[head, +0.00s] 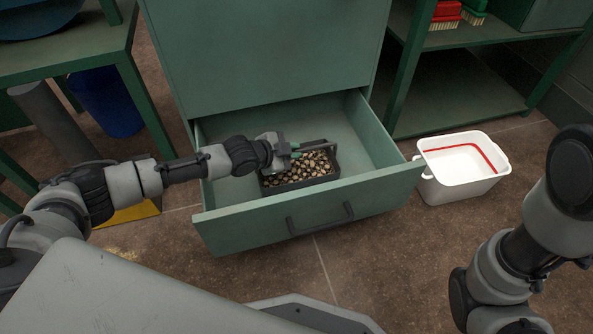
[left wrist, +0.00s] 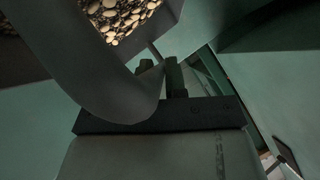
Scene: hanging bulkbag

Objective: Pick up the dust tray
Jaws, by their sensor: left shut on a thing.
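The dust tray (head: 297,183) is a dark tray full of pebble-like pieces, inside the open green drawer (head: 250,225). My left gripper (head: 310,150) reaches over the drawer and is shut at the tray's back edge. In the left wrist view the pebbles (left wrist: 118,15) show at the top left, and a dark curved part, seemingly the tray's handle (left wrist: 100,80), passes by the left gripper's fingers (left wrist: 165,80). The exact contact is partly hidden. My right gripper is outside both views; only part of the right arm shows at the right of the head view.
The green cabinet (head: 265,50) rises behind the drawer. A white bucket (head: 460,180) with a red band stands on the floor at right. A green shelf (head: 450,90) holds red and green brushes at its top. A blue bin (head: 105,100) stands at left.

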